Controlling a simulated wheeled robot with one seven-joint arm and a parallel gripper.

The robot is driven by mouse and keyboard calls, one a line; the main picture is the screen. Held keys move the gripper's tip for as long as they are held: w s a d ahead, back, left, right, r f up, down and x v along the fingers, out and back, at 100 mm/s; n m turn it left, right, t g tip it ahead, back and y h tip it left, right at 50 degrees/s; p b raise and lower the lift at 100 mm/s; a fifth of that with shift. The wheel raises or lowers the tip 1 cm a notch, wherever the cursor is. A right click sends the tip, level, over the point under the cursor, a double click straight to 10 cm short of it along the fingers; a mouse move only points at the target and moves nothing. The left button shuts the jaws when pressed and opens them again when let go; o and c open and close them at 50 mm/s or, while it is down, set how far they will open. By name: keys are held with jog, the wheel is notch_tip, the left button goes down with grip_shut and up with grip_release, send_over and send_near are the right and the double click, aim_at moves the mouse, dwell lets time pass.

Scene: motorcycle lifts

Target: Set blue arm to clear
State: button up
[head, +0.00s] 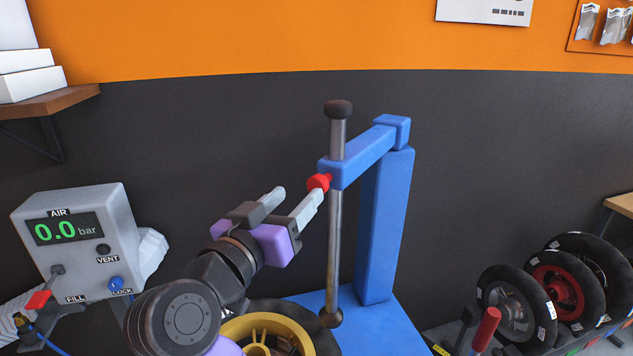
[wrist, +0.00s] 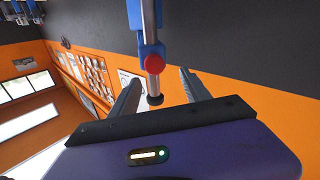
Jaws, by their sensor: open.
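The blue arm (head: 362,154) reaches from the top of a blue post (head: 388,225) toward the left. Its near end surrounds an upright grey rod (head: 336,240) with a black top knob. A red knob (head: 319,181) sticks out of that end. My gripper (head: 299,193) is open and empty, with its fingers pointing toward the red knob. The right finger's tip overlaps the knob's edge in the head view; I cannot tell whether they touch. In the wrist view the red knob (wrist: 154,64) appears between the two spread fingers of my gripper (wrist: 159,77), close to their tips.
A yellow wheel rim (head: 240,327) with a black tyre lies beneath my arm, beside the blue base (head: 382,328). A grey air box (head: 80,240) reading 0.0 bar stands at left. Several wheels (head: 560,280) stand at right. A dark wall is behind.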

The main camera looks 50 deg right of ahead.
jog(key=shift+m+g, duration=0.4)
jog(key=shift+s+f+p+x, duration=0.15)
jog(key=shift+p+x, duration=0.3)
jog(key=shift+x, duration=0.85)
jog(key=shift+s+f+p+x, duration=0.15)
jog(key=shift+p+x, duration=0.25)
jog(key=shift+x, duration=0.9)
jog(key=shift+s+f+p+x, duration=0.15)
jog(key=shift+p+x, duration=0.3)
jog(key=shift+x, duration=0.85)
jog(key=shift+d, duration=0.1)
grip_shut()
jog(key=shift+w, duration=0.1)
